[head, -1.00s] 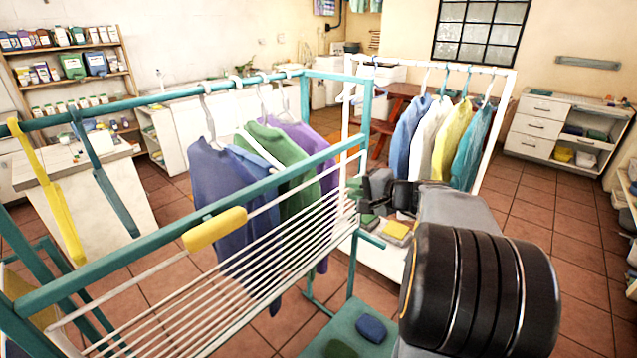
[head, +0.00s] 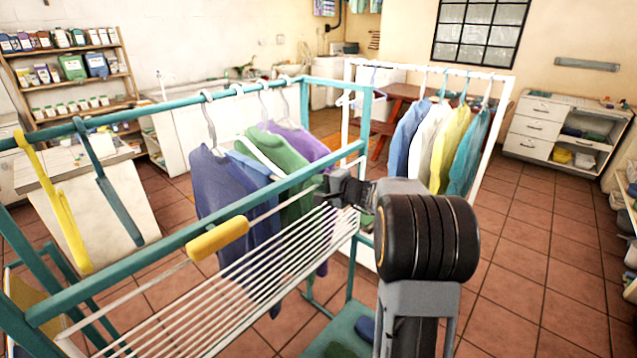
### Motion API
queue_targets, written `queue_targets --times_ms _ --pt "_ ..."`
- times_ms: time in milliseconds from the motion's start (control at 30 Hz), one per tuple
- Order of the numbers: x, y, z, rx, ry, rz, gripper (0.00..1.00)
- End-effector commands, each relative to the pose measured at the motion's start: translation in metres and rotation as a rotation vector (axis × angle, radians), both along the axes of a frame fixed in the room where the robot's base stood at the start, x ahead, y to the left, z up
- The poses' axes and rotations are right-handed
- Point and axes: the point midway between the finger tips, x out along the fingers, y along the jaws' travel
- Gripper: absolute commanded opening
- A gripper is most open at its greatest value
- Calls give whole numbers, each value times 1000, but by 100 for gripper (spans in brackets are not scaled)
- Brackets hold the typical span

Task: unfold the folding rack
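The folding rack is a panel of thin parallel white rods (head: 262,278) on a teal frame. It slopes down from the frame's upper bar. A white front rod along it carries a yellow sleeve (head: 217,238). My gripper (head: 338,188) is at the panel's right end, close to the teal bar and the end of the front rod. The arm's dark wrist hides part of that area. The fingers are small and dark against the bars, so I cannot tell if they are open or touching the rod.
Blue, green and purple garments (head: 225,195) hang behind the panel from a teal rail (head: 150,100). Yellow (head: 60,205) and teal (head: 105,180) empty hangers hang at left. A white rack (head: 345,120) with several garments stands behind my arm. Tiled floor at right is clear.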

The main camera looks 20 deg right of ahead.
Motion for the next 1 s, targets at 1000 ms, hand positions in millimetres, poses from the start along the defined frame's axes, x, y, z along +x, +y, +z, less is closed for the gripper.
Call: queue_targets --times_ms 1000 --pt "3 3 -2 1 -1 1 0"
